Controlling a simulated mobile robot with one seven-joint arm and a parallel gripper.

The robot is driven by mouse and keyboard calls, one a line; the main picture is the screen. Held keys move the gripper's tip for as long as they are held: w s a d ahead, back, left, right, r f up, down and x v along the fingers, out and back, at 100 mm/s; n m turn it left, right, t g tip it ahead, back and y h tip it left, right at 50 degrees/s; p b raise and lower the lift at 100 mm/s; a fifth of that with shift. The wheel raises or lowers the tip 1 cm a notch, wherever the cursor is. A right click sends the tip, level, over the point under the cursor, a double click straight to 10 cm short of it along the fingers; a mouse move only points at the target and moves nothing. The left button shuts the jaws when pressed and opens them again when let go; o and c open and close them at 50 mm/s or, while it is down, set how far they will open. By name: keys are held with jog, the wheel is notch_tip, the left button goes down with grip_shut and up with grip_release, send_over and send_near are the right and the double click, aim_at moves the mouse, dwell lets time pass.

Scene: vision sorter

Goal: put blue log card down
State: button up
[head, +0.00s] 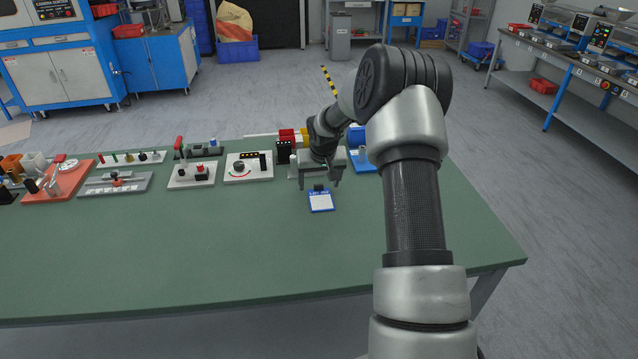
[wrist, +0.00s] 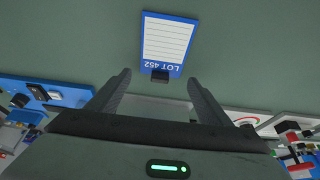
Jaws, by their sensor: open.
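The blue log card (head: 321,202) lies flat on the green table, with white lined paper on it and a small black block at its far edge. In the wrist view the card (wrist: 167,42) reads "LOT 452" and its black block (wrist: 160,76) faces my gripper. My gripper (head: 320,184) is open and empty at the card's far edge. In the wrist view its two fingers (wrist: 160,83) stand apart on either side of the black block, not touching it.
White panels with a dial (head: 248,166) and with knobs (head: 192,173) stand left of my gripper. A blue fixture (head: 362,160) is just to its right. The green table (head: 230,250) is bare in front.

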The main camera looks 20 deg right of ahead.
aim_at(321, 202)
jog(key=p+v, duration=0.1)
jog(key=v, duration=1)
jog(key=shift+s+a+r, duration=0.1)
jog(key=shift+r, duration=0.05)
